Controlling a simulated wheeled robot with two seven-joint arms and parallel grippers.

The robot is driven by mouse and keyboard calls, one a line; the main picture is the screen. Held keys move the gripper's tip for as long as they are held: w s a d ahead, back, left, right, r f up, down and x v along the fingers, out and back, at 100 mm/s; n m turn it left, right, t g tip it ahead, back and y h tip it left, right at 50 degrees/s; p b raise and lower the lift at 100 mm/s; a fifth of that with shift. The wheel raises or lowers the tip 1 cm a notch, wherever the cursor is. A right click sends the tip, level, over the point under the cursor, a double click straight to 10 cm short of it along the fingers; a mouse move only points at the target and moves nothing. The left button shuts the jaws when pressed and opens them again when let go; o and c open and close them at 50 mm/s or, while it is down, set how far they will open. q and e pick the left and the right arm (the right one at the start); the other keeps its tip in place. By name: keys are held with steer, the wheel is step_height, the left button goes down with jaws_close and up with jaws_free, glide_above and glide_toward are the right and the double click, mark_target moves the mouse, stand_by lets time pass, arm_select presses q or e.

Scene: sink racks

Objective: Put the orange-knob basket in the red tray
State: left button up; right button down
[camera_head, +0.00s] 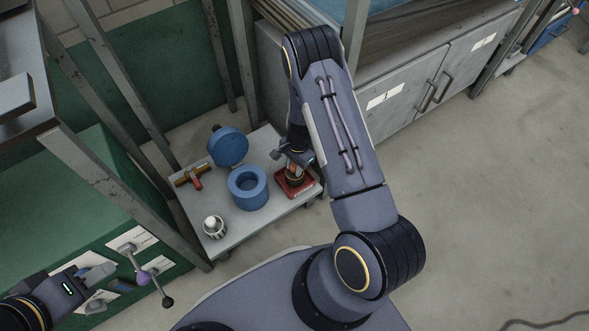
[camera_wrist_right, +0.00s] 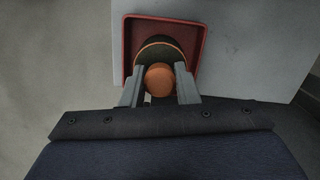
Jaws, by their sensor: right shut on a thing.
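The red tray (camera_head: 308,188) lies at the right end of a small low table, and it also shows in the right wrist view (camera_wrist_right: 194,30). The basket with the orange knob (camera_wrist_right: 158,80) is a round dark body with an orange rim, seen from above within the tray's outline. In the head view the basket (camera_head: 295,180) is partly hidden by my gripper. My right gripper (camera_wrist_right: 159,88) is shut on the orange knob, one finger on each side. I cannot tell whether the basket's bottom touches the tray. My left gripper (camera_head: 106,270) is far off at lower left; its fingers are unclear.
On the low table (camera_head: 236,228) stand an open blue round container (camera_head: 248,189) with its blue lid (camera_head: 228,147) behind, a silver-white knobbed part (camera_head: 214,226) and an orange-red T-shaped part (camera_head: 195,179). Metal posts stand left; a grey cabinet (camera_head: 400,100) stands right.

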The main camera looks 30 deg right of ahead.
arm_select(q)
steer(key=shift+f, duration=0.15)
arm_select(e)
steer(key=shift+f, duration=0.2)
arm_select(q)
steer(key=shift+f, duration=0.1)
arm_select(e)
steer(key=shift+f, duration=0.1)
steer(key=c, duration=1.6)
jaws_free()
steer(key=shift+f, duration=0.1)
steer(key=o, duration=0.5)
